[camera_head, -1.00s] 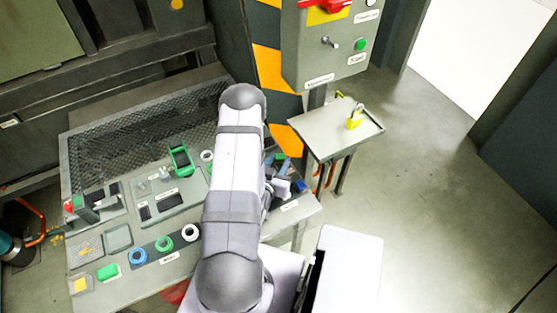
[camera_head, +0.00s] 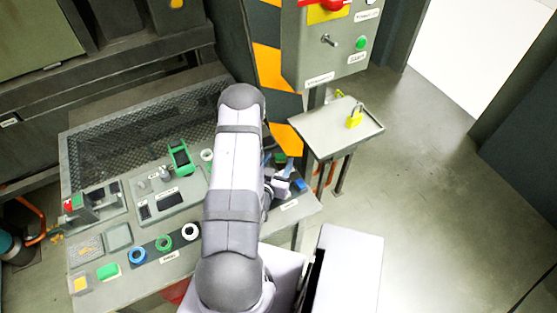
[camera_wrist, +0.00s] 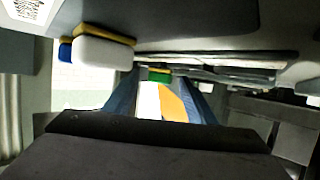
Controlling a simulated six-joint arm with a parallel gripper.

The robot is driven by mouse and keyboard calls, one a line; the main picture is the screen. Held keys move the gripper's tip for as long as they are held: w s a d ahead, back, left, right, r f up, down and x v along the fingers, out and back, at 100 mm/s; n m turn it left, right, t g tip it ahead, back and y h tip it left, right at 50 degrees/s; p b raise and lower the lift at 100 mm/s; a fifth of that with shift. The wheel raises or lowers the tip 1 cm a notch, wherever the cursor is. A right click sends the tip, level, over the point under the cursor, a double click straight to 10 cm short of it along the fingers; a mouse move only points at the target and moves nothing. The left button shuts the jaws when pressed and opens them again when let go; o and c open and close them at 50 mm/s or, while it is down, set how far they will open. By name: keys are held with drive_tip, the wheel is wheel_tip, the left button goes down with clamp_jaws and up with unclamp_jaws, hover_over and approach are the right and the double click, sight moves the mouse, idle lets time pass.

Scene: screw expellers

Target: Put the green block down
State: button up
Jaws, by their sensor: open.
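A small green block (camera_head: 280,158) shows just right of my arm, by the right end of the workbench, partly hidden by the arm. In the wrist view a green piece (camera_wrist: 159,75) sits between the far ends of my two blue fingers. My gripper (camera_head: 287,172) is open, its fingers spread to either side of that piece with gaps showing. Whether the piece touches a surface below cannot be told.
The workbench (camera_head: 190,262) carries blue, green and white rings (camera_head: 190,232), a green frame (camera_head: 180,157) and a yellow block (camera_head: 80,285). A small shelf (camera_head: 335,130) with a yellow padlock (camera_head: 354,119) stands right, under a control box (camera_head: 325,60).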

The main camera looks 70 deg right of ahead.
sight(282, 161)
drive_tip(key=p+v, duration=0.1)
drive_tip(key=v, duration=0.5)
drive_tip(key=shift+a+r, duration=0.1)
drive_tip(key=shift+a, duration=0.25)
drive_tip(key=shift+d+y, duration=0.3)
drive_tip(key=shift+d, duration=0.25)
drive_tip(key=d+y, duration=0.1)
drive_tip(key=d+t+y, duration=0.1)
drive_tip(key=shift+w+d+r+t, duration=0.2)
drive_tip(key=shift+d+r+t, duration=0.05)
drive_tip(key=shift+r+t, duration=0.05)
drive_tip(key=shift+s+d+r+n+y, duration=0.1)
drive_tip(key=shift+d+r+n+y, duration=0.05)
drive_tip(key=shift+r+n+y, duration=0.3)
drive_tip(key=shift+s+a+r+n+t+y, duration=0.25)
drive_tip(key=shift+s+r+n+t+y, duration=0.45)
drive_tip(key=shift+s+r+n, duration=0.3)
drive_tip(key=shift+s+a+n+y, duration=0.25)
drive_tip(key=shift+s+a+n, duration=0.1)
drive_tip(key=shift+n, duration=0.1)
drive_tip(key=shift+x, duration=1.15)
